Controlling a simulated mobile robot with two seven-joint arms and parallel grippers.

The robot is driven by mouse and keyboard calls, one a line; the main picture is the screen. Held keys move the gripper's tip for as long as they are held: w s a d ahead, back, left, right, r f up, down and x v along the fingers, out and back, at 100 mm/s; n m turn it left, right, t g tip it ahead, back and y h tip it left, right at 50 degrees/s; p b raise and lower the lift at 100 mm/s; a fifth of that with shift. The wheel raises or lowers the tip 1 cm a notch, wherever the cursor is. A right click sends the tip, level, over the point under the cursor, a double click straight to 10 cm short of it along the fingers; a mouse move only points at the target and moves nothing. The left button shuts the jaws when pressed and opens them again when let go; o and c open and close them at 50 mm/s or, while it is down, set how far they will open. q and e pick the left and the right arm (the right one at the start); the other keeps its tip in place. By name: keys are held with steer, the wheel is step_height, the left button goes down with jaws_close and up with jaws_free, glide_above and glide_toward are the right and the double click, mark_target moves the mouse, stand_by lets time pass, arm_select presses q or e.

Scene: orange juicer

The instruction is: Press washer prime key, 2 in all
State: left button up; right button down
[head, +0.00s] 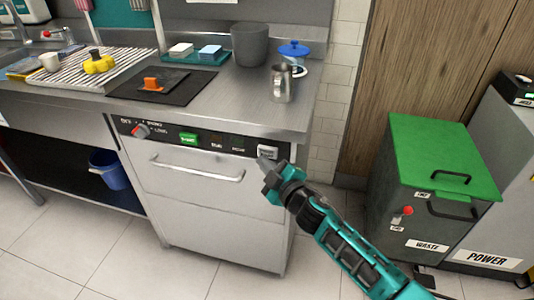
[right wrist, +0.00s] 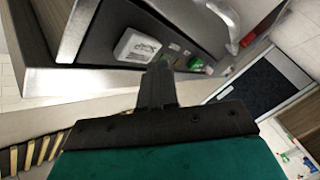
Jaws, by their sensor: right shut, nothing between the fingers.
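The washer (head: 205,190) is a steel under-counter machine with a dark control strip along its top front. A white key (head: 267,152) sits at the strip's right end, beside small white lettering too small to read surely. In the right wrist view the white key (right wrist: 138,45) shows large, with blurred marks on its face. My right gripper (head: 265,167) is shut and empty, its tip just below and in front of the key. In the right wrist view the fingertips (right wrist: 162,68) are close by the key; whether they touch it I cannot tell. My left gripper is out of view.
The strip also carries a red knob (head: 140,131) and a green button (head: 188,139). A bar handle (head: 197,170) sticks out below. A steel jug (head: 282,83) stands on the counter above. A green-lidded waste bin (head: 440,155) stands right. Floor between is clear.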

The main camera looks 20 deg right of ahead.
steer(key=shift+w+d, duration=0.1)
stand_by(0.4)
steer(key=shift+w+d, duration=0.15)
steer(key=shift+w, duration=0.1)
steer(key=shift+w+d, duration=0.3)
steer(key=shift+w, duration=0.15)
stand_by(1.0)
steer(key=shift+s+a, duration=0.1)
steer(key=shift+s, duration=0.05)
steer(key=shift+s+a, duration=0.4)
steer(key=shift+s, duration=0.25)
steer(key=shift+s+a, duration=0.1)
steer(key=s+a, duration=0.1)
steer(key=s, duration=0.1)
steer(key=s+a, duration=0.1)
steer(key=s, duration=0.1)
steer(key=shift+a+p, duration=0.3)
steer(key=shift+p, duration=0.1)
stand_by(2.2)
